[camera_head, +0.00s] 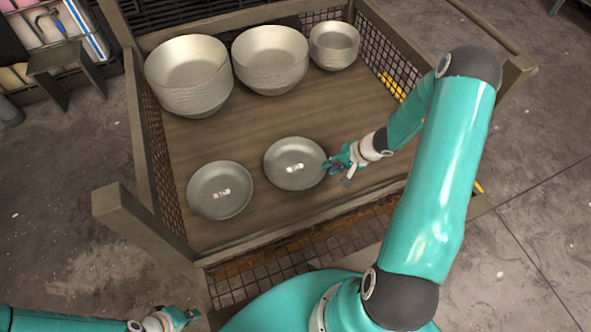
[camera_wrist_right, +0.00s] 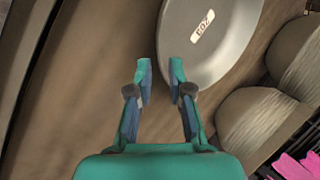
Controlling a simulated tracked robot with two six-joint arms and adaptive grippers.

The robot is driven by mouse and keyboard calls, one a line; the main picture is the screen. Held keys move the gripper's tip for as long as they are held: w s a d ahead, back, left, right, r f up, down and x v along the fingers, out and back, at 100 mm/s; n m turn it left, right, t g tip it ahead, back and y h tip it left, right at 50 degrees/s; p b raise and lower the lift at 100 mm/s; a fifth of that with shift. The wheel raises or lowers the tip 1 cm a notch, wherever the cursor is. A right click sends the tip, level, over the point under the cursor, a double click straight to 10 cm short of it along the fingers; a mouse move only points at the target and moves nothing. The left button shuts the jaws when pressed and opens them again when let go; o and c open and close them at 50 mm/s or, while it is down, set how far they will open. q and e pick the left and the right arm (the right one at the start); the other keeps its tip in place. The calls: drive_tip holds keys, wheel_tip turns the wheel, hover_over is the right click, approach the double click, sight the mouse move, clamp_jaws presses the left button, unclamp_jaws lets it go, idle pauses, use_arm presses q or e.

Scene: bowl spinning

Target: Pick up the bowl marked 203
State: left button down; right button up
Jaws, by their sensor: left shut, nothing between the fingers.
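The bowl marked 203 (camera_wrist_right: 225,35) is a shallow grey bowl with a white label, at the top of the right wrist view. In the head view, the bowl beside my right gripper (camera_head: 285,155) stands upright on the wooden cart floor; its label is too small to read there. My right gripper (camera_head: 334,166) is at this bowl's right rim. In the wrist view, my right gripper (camera_wrist_right: 160,70) is open, one fingertip on each side of the rim's near edge, not closed on it. My left gripper (camera_head: 182,317) is shut and empty at the bottom left, outside the cart.
A similar bowl (camera_head: 208,182) with an unreadable label sits to the left. Three stacks of bowls, large (camera_head: 190,63), large (camera_head: 270,52) and small (camera_head: 334,40), stand at the back. Wire-mesh walls and wooden rails (camera_head: 300,232) enclose the cart. The floor between bowls and stacks is clear.

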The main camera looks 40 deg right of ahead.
sight(322, 171)
drive_tip(key=shift+b+x, duration=0.5)
drive_tip(key=shift+x, duration=2.2)
drive_tip(key=shift+a, duration=0.1)
drive_tip(key=shift+c, duration=0.3)
drive_tip(key=shift+r, duration=0.1)
clamp_jaws()
